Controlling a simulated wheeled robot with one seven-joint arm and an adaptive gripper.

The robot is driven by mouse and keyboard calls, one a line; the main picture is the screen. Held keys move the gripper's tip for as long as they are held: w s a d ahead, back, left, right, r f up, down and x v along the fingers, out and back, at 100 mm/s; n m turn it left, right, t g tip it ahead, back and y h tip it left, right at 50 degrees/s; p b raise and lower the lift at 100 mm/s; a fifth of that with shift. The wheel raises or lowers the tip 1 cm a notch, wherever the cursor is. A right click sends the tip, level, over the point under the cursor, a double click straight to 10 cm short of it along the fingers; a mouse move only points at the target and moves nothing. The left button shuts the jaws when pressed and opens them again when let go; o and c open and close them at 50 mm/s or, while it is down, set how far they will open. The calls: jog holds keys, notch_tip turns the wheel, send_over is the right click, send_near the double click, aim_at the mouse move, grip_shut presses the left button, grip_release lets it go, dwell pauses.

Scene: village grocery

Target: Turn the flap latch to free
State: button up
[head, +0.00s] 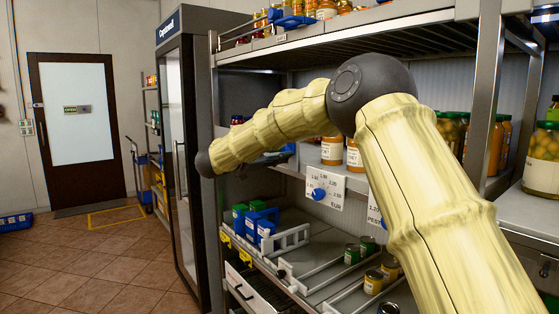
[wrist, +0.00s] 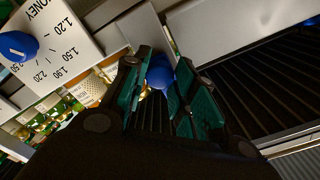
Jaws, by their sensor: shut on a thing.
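In the wrist view a blue knob (wrist: 160,74), which seems to be the flap latch, sits in front of a grey metal plate. My gripper (wrist: 159,82) has its two green-padded fingers on either side of the knob and is shut on it. The fingers and palm hide the knob's lower part, so its turned position cannot be read. In the head view my arm covers most of this spot, and the gripper and latch cannot be made out clearly there.
A price card (wrist: 62,45) with a blue dial (wrist: 17,46) is left of the gripper; it also shows in the head view (head: 325,188). Jars (head: 332,150) stand on the shelf behind my arm. A tall glass-door cooler (head: 180,120) stands at left. The tiled floor is open farther left.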

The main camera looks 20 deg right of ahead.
dwell(0.3)
jog(key=shift+f, duration=0.1)
jog(key=o, duration=1.1)
jog(key=shift+c, duration=0.2)
jog(key=shift+a, duration=0.1)
jog(key=v, duration=1.1)
jog(key=shift+s+a, duration=0.15)
jog(key=shift+a, duration=0.2)
